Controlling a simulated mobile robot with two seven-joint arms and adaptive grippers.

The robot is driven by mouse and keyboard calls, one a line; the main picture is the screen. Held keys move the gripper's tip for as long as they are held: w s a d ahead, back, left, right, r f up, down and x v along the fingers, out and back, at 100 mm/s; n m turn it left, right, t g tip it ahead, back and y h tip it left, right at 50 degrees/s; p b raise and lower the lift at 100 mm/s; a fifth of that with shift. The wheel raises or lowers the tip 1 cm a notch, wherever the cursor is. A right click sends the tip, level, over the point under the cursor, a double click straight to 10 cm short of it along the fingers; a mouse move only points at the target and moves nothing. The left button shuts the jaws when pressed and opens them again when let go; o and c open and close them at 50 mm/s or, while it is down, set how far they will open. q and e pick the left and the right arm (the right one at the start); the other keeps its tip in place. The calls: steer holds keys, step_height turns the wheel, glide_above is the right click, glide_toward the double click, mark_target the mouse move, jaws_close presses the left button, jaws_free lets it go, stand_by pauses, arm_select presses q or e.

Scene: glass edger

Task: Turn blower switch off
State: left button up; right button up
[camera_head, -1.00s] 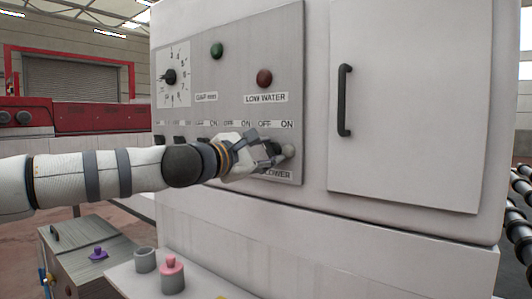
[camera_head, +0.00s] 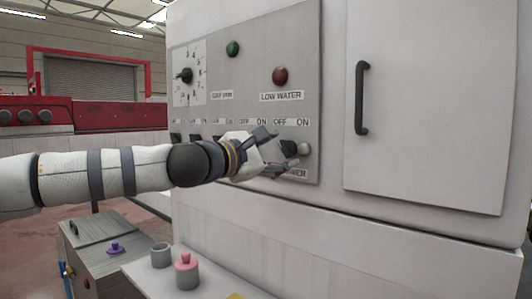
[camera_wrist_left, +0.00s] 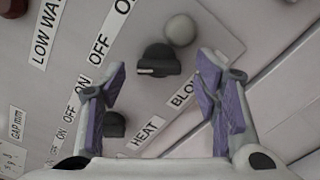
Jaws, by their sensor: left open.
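The blower switch is a black rotary knob (camera_head: 288,147) at the right end of the panel's lower row, below the OFF and ON labels. It also shows in the left wrist view as a black knob (camera_wrist_left: 158,61), with a small pale mark at its left end and a grey rounded cap (camera_wrist_left: 180,30) beside it. My left gripper (camera_head: 282,149) is open in front of the switch. In the left wrist view its purple-padded fingers (camera_wrist_left: 163,78) are spread to either side, apart from the knob. The BLOWER label is partly hidden by a finger. My right gripper is out of view.
The grey panel (camera_head: 250,75) carries a dial (camera_head: 184,75), a green button (camera_head: 233,48) and a red LOW WATER light (camera_head: 280,75). A white door with a black handle (camera_head: 361,98) is to the right. A ledge below holds a pink-topped item (camera_head: 187,271).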

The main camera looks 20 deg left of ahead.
arm_select(q)
steer(key=v, duration=1)
steer(key=shift+s+a+r, duration=0.1)
